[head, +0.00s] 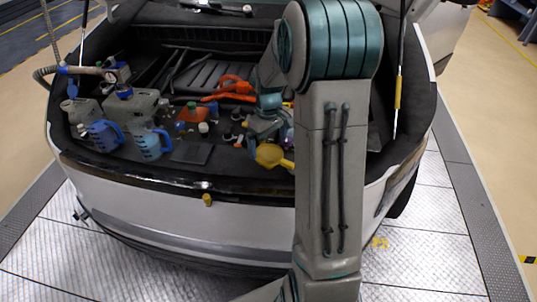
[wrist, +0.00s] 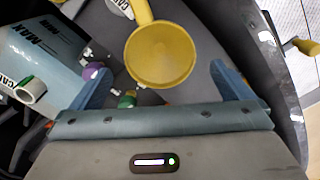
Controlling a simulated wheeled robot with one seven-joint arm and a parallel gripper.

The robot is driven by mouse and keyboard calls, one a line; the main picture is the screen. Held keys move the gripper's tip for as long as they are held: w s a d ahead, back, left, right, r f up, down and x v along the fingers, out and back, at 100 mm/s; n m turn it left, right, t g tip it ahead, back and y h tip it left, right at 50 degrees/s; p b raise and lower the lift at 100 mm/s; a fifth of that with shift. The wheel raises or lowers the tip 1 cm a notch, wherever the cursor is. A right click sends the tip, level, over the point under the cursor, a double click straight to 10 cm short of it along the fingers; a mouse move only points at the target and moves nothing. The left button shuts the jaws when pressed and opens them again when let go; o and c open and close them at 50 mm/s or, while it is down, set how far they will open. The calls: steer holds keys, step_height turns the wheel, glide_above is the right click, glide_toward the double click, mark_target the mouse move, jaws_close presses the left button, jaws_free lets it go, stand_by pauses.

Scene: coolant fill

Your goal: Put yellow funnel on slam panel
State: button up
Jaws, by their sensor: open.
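The yellow funnel (head: 270,156) is near the front edge of the engine bay, just left of my arm. Its round bowl and spout also show in the wrist view (wrist: 160,55), with the bowl between my two blue fingers. My gripper (wrist: 157,78) is open, with gaps between the fingers and the bowl. In the head view my gripper is just above and behind the funnel, partly hidden by my arm. The slam panel (head: 130,168) is the dark strip along the bay's front edge. Whether the funnel rests on it is unclear.
Two blue-handled jugs (head: 150,143) stand at the front left of the bay; a jug (wrist: 38,58) is close on the left in the wrist view. An orange tool (head: 232,88) lies behind. A yellow latch (head: 207,200) sticks out below the front edge.

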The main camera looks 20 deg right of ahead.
mark_target(268, 154)
step_height(268, 154, up, 4)
steer(key=shift+f, duration=0.1)
steer(key=shift+s+a+r, duration=0.1)
steer(key=shift+r, duration=0.2)
steer(key=s+a+r+m+t, duration=0.1)
steer(key=s+a+r, duration=0.1)
steer(key=s, duration=0.5)
steer(key=s+a+r+m+t, duration=0.1)
steer(key=s+a+r, duration=0.1)
steer(key=s+a, duration=0.3)
steer(key=s+a+r+m+t, duration=0.1)
steer(key=s+a+r, duration=0.2)
steer(key=s, duration=0.6)
steer(key=shift+s+a+m, duration=0.3)
steer(key=shift+s+a, duration=0.05)
steer(key=shift+a, duration=0.05)
steer(key=shift+r, duration=0.1)
